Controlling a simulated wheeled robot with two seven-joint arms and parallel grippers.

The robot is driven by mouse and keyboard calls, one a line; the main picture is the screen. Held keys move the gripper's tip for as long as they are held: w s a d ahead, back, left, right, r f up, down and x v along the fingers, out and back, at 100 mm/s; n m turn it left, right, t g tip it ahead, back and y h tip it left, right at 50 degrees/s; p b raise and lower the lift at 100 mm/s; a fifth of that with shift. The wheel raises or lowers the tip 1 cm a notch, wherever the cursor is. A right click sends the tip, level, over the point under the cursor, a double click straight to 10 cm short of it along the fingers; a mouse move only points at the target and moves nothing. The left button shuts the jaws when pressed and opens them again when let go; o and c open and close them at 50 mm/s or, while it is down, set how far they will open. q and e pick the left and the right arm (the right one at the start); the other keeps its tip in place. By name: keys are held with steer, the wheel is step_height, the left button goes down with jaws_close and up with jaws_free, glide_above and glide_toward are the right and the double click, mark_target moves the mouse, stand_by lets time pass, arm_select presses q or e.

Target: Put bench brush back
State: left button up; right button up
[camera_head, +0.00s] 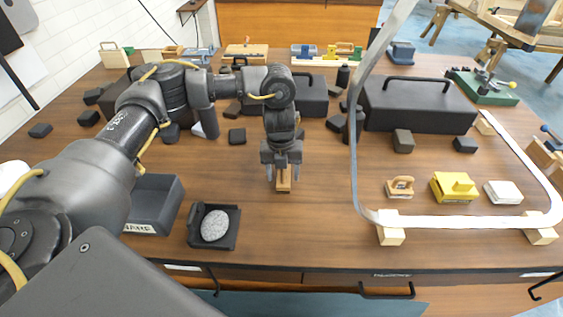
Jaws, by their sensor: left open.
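My left arm comes in from the left, and its gripper (281,176) points down over the middle of the workbench (300,225). My right gripper is not in view.
A dark tray with a grey oval stone (215,226) and an open dark bin (153,204) stand at left. A pale curved strip (455,222) on wooden blocks encloses a sander, a yellow block (453,187) and a white block.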

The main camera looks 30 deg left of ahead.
arm_select(q)
step_height(320, 180, up, 12)
steer(key=b, duration=0.1)
steer(key=shift+a, duration=0.35)
steer(key=shift+f, duration=0.1)
